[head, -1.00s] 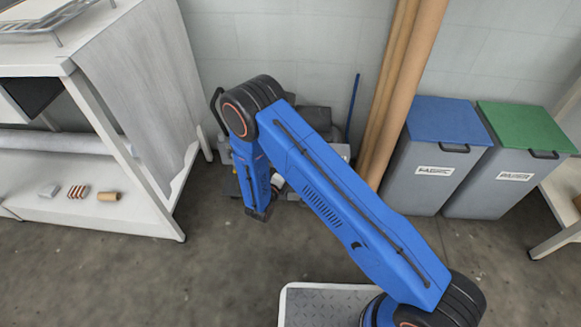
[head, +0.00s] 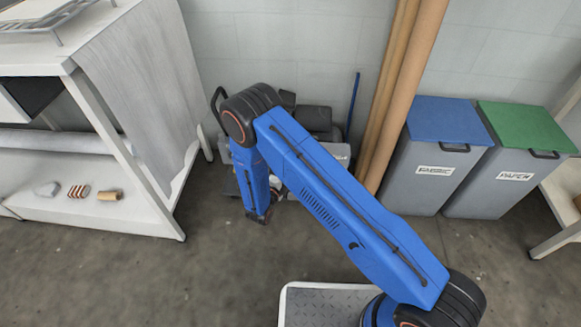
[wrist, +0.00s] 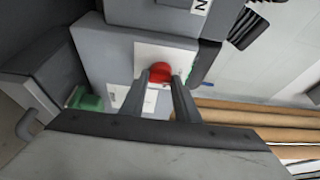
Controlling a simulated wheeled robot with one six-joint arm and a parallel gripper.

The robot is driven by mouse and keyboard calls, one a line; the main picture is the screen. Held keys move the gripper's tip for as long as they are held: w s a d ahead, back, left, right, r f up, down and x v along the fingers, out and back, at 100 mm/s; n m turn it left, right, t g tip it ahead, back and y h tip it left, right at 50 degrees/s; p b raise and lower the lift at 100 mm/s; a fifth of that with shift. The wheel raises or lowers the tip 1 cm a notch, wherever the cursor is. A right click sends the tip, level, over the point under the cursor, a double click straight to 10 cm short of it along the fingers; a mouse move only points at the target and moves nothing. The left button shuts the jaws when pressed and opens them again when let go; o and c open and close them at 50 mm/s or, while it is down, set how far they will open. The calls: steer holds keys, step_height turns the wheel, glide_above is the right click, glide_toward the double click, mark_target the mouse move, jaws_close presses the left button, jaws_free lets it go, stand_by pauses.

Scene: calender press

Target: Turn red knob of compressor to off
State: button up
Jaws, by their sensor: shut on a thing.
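The red knob (wrist: 160,72) shows in the wrist view on a white plate (wrist: 185,57) on the front of the grey compressor (wrist: 95,50). My gripper (wrist: 159,82) has its two grey fingers on either side of the knob, shut on it. The mark that the knob points to is hidden or too small to read. In the head view the compressor (head: 325,125) stands against the wall, mostly hidden behind my blue arm. The knob and my fingertips are hidden in the head view.
A white table (head: 150,190) with a draped cloth stands to the left. Tall brown rolls (head: 405,90) lean on the wall right of the compressor. A blue-lidded bin (head: 440,150) and a green-lidded bin (head: 515,160) stand farther right. The floor in front is clear.

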steer(key=o, duration=1)
steer(key=shift+a, duration=0.1)
steer(key=shift+o, duration=0.2)
steer(key=v, duration=1.7)
steer(key=shift+s, duration=0.2)
steer(key=shift+a+f, duration=0.1)
